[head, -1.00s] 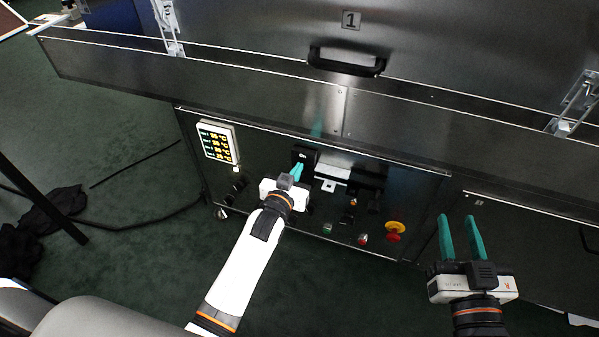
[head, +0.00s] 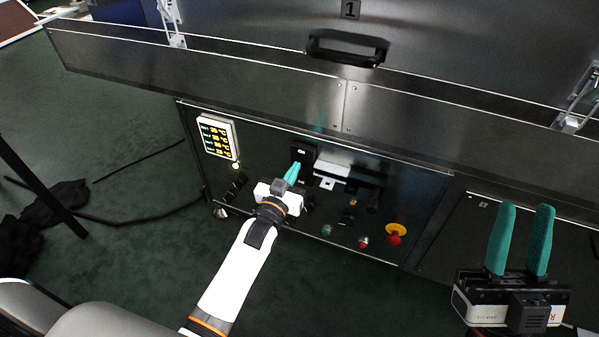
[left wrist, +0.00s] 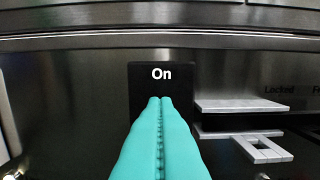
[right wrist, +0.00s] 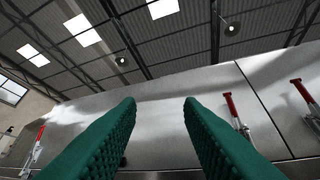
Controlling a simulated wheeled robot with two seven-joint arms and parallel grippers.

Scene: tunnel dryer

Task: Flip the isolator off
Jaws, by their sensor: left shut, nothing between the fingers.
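The isolator (head: 301,152) is a black block on the dark control panel; in the left wrist view its face (left wrist: 145,75) reads "On". My left gripper (head: 294,166) is shut and empty, its teal fingers pressed together and pointing at the isolator. In the left wrist view the fingertips (left wrist: 160,100) overlap the block just below the word and hide its lower part. I cannot tell whether they touch it. My right gripper (head: 525,207) is open and empty, off to the right; its spread fingers also show in the right wrist view (right wrist: 160,105).
Right of the isolator is a pale bracket (head: 332,170), near the label "Locked" in the left wrist view. The panel also carries a lit display (head: 217,137), a green button (head: 327,230), a red button (head: 363,242) and a yellow-and-red emergency stop (head: 396,233). A metal ledge overhangs the panel.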

